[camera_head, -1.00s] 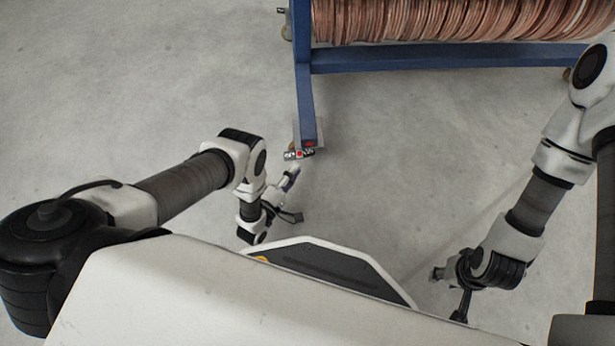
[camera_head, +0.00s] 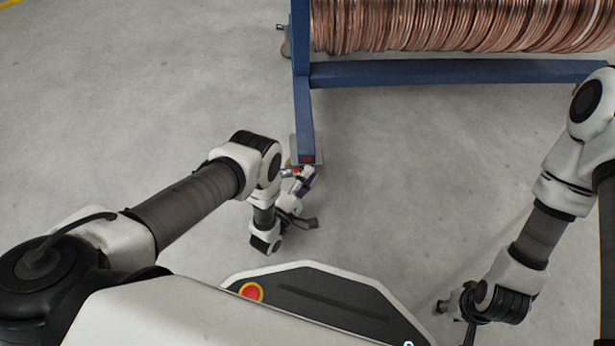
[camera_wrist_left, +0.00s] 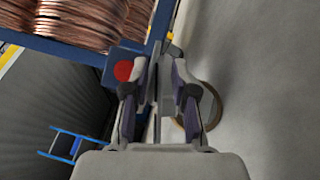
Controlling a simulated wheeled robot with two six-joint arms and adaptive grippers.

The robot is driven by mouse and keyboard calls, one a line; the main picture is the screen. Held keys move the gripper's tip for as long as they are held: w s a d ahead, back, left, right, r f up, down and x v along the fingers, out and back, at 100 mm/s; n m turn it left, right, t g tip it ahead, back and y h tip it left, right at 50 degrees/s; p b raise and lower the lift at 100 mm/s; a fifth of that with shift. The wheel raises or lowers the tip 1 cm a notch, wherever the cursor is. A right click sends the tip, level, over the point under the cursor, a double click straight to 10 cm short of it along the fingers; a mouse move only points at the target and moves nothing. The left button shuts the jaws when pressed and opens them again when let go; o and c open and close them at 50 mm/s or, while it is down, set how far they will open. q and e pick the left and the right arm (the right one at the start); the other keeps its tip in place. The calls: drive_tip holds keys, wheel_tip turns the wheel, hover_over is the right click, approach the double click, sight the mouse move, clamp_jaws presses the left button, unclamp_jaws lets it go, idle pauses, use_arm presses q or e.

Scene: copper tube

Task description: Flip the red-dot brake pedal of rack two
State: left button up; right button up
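The blue rack's beam end (camera_head: 306,150) carries a red mark. The brake pedal with its red dot (camera_head: 296,172) sits just below it, partly hidden by my left gripper (camera_head: 303,183). In the left wrist view a red dot (camera_wrist_left: 123,70) shows on the blue beam end, beside the left finger. My left gripper (camera_wrist_left: 158,92) has its fingers apart, with thin grey metal parts showing between or behind them; I cannot tell whether they touch. My right gripper (camera_head: 448,304) is low at the right, away from the rack; its fingers are unclear.
The rack holds a large coil of copper tube (camera_head: 460,25). A blue crossbar (camera_head: 450,72) runs to the right. A caster wheel (camera_wrist_left: 208,105) is partly hidden behind the right finger. The grey concrete floor (camera_head: 130,100) is clear on the left.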

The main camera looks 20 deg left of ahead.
use_arm(q)
clamp_jaws()
drive_tip(key=m+g+p, duration=0.1)
drive_tip(key=f+m+g+p, duration=0.1)
drive_tip(key=m+p, duration=0.1)
drive_tip(key=shift+d+m+g+y+p, duration=0.1)
drive_tip(key=shift+m+g+y+p, duration=0.2)
drive_tip(key=shift+f+m+g+p, duration=0.2)
drive_tip(key=shift+m+g+p, duration=0.2)
drive_tip(key=shift+m, duration=0.1)
drive_tip(key=shift+f, duration=0.1)
